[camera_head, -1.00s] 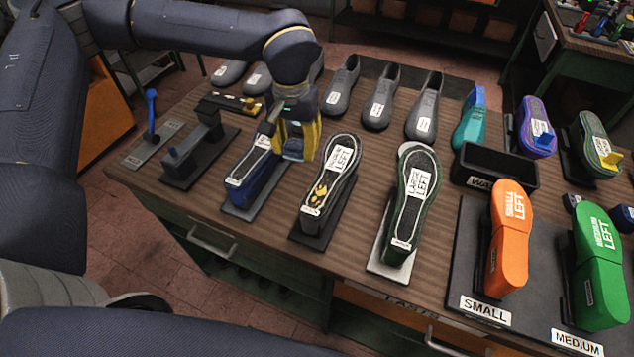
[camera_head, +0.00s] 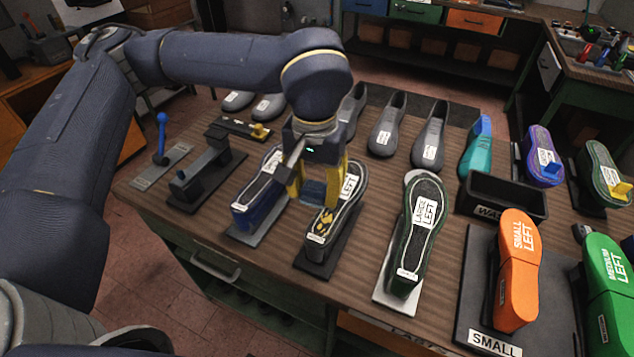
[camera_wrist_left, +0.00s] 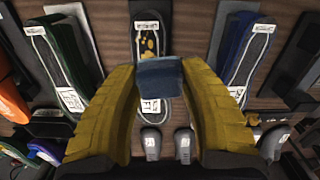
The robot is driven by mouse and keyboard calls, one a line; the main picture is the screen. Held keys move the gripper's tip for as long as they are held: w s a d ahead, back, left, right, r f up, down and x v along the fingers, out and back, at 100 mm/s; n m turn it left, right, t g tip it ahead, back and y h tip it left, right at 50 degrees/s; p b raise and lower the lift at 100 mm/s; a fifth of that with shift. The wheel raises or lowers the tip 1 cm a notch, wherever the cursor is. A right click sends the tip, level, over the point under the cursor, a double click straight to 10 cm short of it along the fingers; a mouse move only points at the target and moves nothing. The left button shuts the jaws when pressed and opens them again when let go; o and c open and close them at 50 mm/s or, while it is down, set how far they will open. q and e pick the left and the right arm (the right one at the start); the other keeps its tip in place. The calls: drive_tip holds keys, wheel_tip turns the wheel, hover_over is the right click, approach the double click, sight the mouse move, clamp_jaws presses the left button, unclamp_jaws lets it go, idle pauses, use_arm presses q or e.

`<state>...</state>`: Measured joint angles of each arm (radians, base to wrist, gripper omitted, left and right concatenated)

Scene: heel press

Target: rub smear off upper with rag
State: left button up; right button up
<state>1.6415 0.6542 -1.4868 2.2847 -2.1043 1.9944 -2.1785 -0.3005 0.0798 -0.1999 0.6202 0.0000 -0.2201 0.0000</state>
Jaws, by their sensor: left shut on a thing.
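My left gripper (camera_head: 320,188) has yellow fingers and is shut on a folded blue rag (camera_head: 313,193). The rag also shows between the fingertips in the left wrist view (camera_wrist_left: 160,76). It is over the middle shoe upper (camera_head: 345,216), which lies bottom-up on a dark stand, its dark underside edged in white with a LEFT label. Yellow blotches of smear (camera_head: 322,224) show near its front end, and also in the left wrist view (camera_wrist_left: 149,46). The rag hides part of the upper; I cannot tell whether it touches. My right gripper is not in view.
A blue-sided upper (camera_head: 252,200) stands close to the left, and a green-sided LARGE LEFT upper (camera_head: 420,235) to the right. Grey lasts (camera_head: 388,128) line the back. A black bin (camera_head: 502,197) and an orange SMALL LEFT form (camera_head: 517,262) stand farther right.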

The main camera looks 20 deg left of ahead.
sight(317, 215)
use_arm(q)
drive_tip(key=shift+f, duration=3.5)
drive_tip(key=shift+s+d, duration=0.1)
drive_tip(key=shift+d, duration=0.75)
drive_tip(key=shift+c, duration=1)
drive_tip(key=shift+s+d, duration=0.1)
drive_tip(key=shift+d, duration=1.1)
drive_tip(key=a, duration=0.4)
drive_tip(key=shift+w+a, duration=0.1)
drive_tip(key=shift+w, duration=0.45)
drive_tip(key=shift+w+d, duration=0.25)
drive_tip(key=shift+w, duration=0.05)
drive_tip(key=shift+s+d, duration=0.15)
drive_tip(key=shift+d, duration=0.8)
drive_tip(key=shift+s+d, duration=0.1)
drive_tip(key=shift+d, duration=0.85)
drive_tip(key=shift+a+f, duration=0.1)
drive_tip(key=shift+a, duration=0.15)
drive_tip(key=shift+w+a+r, duration=0.1)
drive_tip(key=shift+w+a, duration=0.05)
drive_tip(key=shift+a, duration=0.8)
drive_tip(key=shift+w+a+r, duration=0.1)
drive_tip(key=shift+a, duration=0.85)
drive_tip(key=shift+d+r, duration=0.1)
drive_tip(key=shift+r, duration=3.95)
